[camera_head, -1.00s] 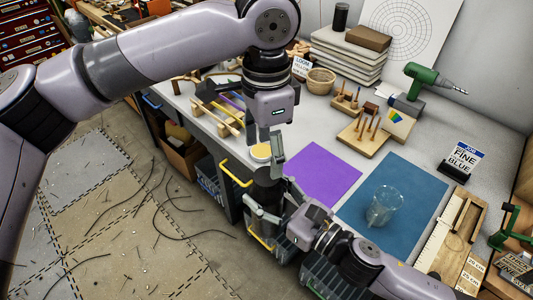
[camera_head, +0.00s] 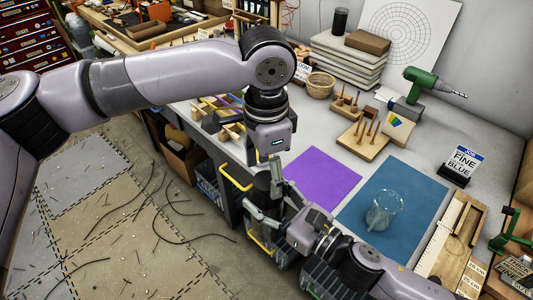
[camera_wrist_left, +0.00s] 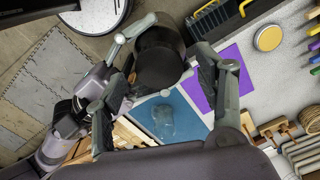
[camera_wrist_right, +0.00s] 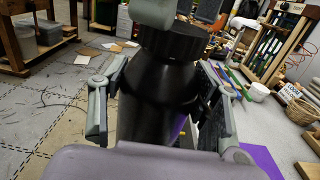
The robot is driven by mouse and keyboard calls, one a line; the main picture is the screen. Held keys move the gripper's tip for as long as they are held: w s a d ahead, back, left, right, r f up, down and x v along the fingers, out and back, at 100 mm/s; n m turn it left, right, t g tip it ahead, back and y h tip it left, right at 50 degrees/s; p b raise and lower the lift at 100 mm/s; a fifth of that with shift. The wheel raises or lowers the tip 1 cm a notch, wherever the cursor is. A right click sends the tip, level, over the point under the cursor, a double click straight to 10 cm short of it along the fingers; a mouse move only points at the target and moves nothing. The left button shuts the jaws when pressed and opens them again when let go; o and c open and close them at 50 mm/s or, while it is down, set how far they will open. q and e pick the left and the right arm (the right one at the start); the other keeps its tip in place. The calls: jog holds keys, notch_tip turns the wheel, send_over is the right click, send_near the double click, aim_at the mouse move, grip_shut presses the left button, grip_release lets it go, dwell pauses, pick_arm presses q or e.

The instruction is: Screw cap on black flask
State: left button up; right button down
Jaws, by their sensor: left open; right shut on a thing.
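The black flask (camera_wrist_right: 150,105) stands upright in my right gripper (camera_head: 268,200), whose fingers are shut around its body in the right wrist view. A ridged black cap (camera_wrist_right: 175,42) sits on its top; how tightly it is seated cannot be told. My left gripper (camera_head: 272,168) points down just above the cap, its fingers open. In the left wrist view the round dark cap top (camera_wrist_left: 158,55) shows between the fingers. In the head view the flask (camera_head: 263,187) is partly hidden by both grippers.
The bench carries a purple mat (camera_head: 318,178) and a blue mat (camera_head: 408,215) with a clear beaker (camera_head: 383,212) on it. A yellow-topped round container (camera_wrist_left: 268,38) stands on the bench. The flask is over the bench's front edge, by yellow drawer handles (camera_head: 236,178).

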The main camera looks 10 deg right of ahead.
pick_arm(q)
jog(key=shift+f, duration=0.8)
jog(key=c, duration=1.2)
jog(key=o, duration=1.3)
jog(key=shift+o, duration=0.2)
jog(key=shift+r, duration=0.15)
notch_tip(320, 180, up, 12)
